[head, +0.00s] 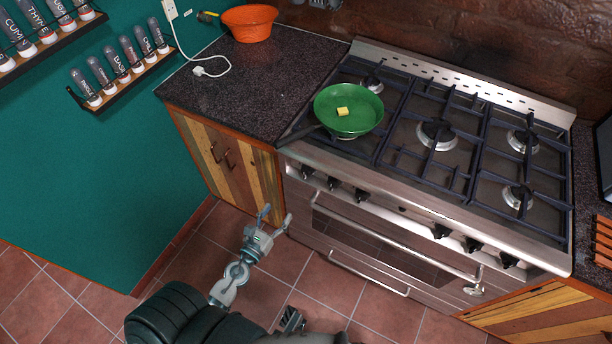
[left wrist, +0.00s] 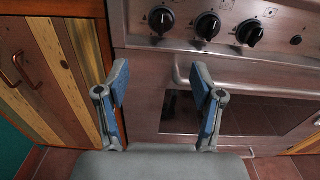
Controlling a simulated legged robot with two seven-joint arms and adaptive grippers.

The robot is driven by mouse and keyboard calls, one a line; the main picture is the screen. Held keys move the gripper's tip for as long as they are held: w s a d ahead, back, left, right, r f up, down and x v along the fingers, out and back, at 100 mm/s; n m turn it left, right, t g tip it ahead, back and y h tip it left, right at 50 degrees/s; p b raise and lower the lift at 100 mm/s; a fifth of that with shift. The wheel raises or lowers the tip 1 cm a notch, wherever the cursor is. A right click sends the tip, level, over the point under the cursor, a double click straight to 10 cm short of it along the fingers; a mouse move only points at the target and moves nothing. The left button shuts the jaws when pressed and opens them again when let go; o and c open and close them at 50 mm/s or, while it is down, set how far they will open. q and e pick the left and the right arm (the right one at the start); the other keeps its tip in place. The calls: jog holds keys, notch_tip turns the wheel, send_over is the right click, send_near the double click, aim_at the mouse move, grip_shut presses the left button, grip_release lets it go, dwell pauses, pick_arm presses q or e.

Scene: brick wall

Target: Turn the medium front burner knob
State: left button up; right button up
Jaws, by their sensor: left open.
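The stove's front panel carries several black knobs. Three are at its left end: the left one (head: 307,172), the middle one (head: 333,183) and the right one (head: 361,194). In the left wrist view the same row shows at the top, with left (left wrist: 162,19), middle (left wrist: 208,26) and right (left wrist: 250,33) knobs. I cannot tell from the markings which is the medium front burner's. My left gripper (head: 277,214) is open and empty, in front of the cabinet and oven, below the knobs. Its fingers (left wrist: 160,80) point towards the panel, apart from it. I cannot make out my right gripper.
A green pan (head: 372,114) with a yellow piece (head: 342,112) sits on the left burners, its handle over the front left edge. An oven handle (head: 395,235) runs below the knobs. An orange bowl (head: 249,24) stands on the dark counter (head: 240,100). The tiled floor is clear.

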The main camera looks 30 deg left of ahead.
pick_arm(q)
jog(key=r, duration=0.1)
jog(key=p, duration=0.4)
send_near(303, 173)
jog(key=shift+m, duration=0.4)
jog(key=w, duration=0.9)
jog(key=shift+w+d, duration=0.1)
jog(key=shift+d, duration=0.15)
jog(key=shift+w, duration=0.55)
pick_arm(e)
jog(key=s+f, duration=0.4)
jog(key=f, duration=0.5)
jog(key=shift+d, duration=0.3)
jog(key=shift+s, duration=0.1)
pick_arm(q)
jog(key=c, duration=1.1)
